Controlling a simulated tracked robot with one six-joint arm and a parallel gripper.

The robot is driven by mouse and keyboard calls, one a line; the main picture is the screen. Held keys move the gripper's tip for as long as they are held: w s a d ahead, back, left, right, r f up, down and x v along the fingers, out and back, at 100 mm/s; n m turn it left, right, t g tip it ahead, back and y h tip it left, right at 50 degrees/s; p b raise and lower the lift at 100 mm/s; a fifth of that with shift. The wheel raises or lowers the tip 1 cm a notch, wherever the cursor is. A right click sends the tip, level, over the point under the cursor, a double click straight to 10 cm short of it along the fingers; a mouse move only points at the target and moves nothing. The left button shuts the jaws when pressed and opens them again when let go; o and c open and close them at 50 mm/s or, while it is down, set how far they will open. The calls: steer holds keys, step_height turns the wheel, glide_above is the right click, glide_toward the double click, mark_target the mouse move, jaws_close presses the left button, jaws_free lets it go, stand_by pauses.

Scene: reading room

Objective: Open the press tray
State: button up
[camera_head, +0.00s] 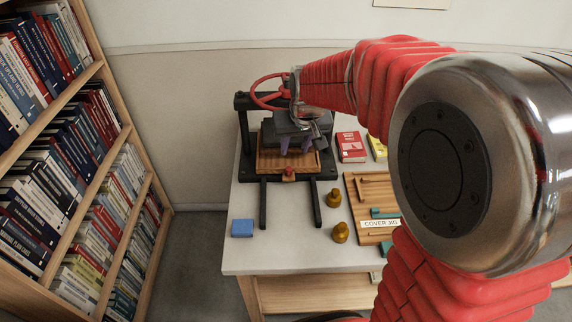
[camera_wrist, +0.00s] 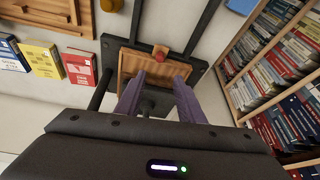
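The press (camera_head: 246,150) stands at the back left of the table, with a dark frame and a red handwheel (camera_head: 266,98). Its wooden press tray (camera_head: 268,163) sits within the frame, behind two bare black rails that run forward. The tray has a red knob (camera_head: 289,172) at its front edge; the knob also shows in the wrist view (camera_wrist: 160,51). My gripper (camera_head: 296,147) hangs over the tray, behind the knob in the head view. In the wrist view its two purple fingers (camera_wrist: 159,79) are apart with nothing between them, and the knob lies beyond their tips.
A blue block (camera_head: 242,228) lies at the table's front left. Two brass knobs (camera_head: 337,215) stand right of the rails. The cover jig board (camera_head: 352,190), a red book (camera_head: 351,147) and a yellow book (camera_head: 377,148) are further right. A bookcase (camera_head: 135,150) stands left.

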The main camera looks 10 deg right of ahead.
mark_target(288, 168)
steer(key=shift+f, duration=0.1)
steer(key=x, duration=1.3)
steer(key=shift+f, duration=0.3)
steer(key=shift+c, duration=0.4)
jaws_close()
steer(key=shift+a, duration=0.2)
steer(key=shift+d, duration=0.1)
